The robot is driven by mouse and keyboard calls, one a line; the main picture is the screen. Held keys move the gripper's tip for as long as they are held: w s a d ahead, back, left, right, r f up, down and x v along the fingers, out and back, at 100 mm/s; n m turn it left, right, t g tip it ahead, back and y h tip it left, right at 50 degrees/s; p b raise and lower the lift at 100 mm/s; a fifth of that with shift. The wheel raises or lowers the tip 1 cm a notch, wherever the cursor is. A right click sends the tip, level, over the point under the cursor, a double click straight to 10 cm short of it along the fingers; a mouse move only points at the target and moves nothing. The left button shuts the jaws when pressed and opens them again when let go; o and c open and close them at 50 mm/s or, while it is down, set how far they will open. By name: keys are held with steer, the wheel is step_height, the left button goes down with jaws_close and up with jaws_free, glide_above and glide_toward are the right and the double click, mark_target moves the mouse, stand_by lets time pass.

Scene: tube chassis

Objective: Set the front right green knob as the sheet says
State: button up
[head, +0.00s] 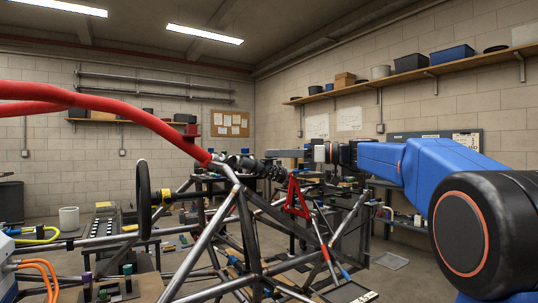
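My blue arm reaches in from the right, and my gripper (290,153) points left at its end, near a dark coil-over damper (250,166) on the tube chassis (245,235). The fingers are small and seen from the side, so their opening does not show. I cannot make out a green knob on the damper; it is too small or hidden at this distance. A pale sheet (358,294) lies at the bottom edge, partly cut off, and its writing is unreadable. I cannot tell whether it is the task's sheet.
A red suspension arm (297,197) hangs below my gripper. Thick red tubes (100,100) cross the left side. A steering wheel (144,200) stands at left. Metal tubes crowd the middle. A shelf (400,76) with bins runs along the right wall.

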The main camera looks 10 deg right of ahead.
steer(key=shift+x, duration=1.65)
steer(key=shift+c, duration=0.4)
jaws_close()
steer(key=shift+t, duration=0.3)
steer(key=m+t+h, duration=0.4)
steer(key=shift+s+a, duration=0.1)
steer(key=shift+a, duration=0.05)
steer(key=shift+m+t+h, duration=1.5)
steer(key=shift+m+h, duration=0.3)
steer(key=shift+h, duration=1)
